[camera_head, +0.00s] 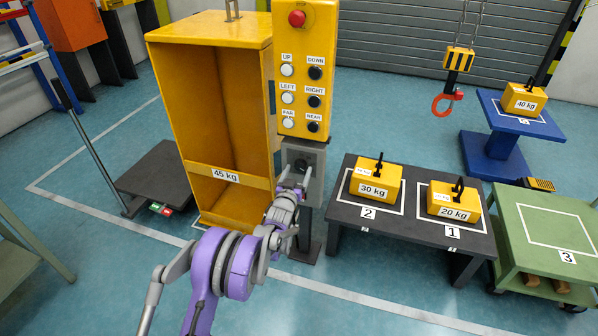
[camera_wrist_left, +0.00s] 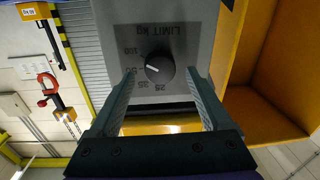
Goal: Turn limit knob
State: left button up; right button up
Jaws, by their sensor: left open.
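The limit knob (camera_wrist_left: 159,67) is a dark round knob on a grey plate marked "LIMIT kg" (camera_wrist_left: 160,32), which appears upside down in the left wrist view. Numbers run around one side of the knob, with 35 and 25 among them. A light pointer mark on the knob points toward the left of that view. In the head view the grey knob box (camera_head: 315,160) sits under the yellow button panel, partly hidden by my gripper. My left gripper (camera_head: 296,182) is open in front of it. Its fingers (camera_wrist_left: 162,76) stand apart on both sides of the knob, with no visible contact. My right gripper is not in view.
The yellow button panel (camera_head: 305,75) has a red button on top. A yellow open-fronted 45 kg box (camera_head: 212,120) stands close on the left. A dark table (camera_head: 425,238) with 30 kg and 20 kg weights stands right. A hook (camera_head: 447,100) hangs behind.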

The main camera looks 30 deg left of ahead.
pick_arm(q)
jog(key=shift+w+a, duration=0.2)
jog(key=shift+w, duration=0.5)
grip_shut()
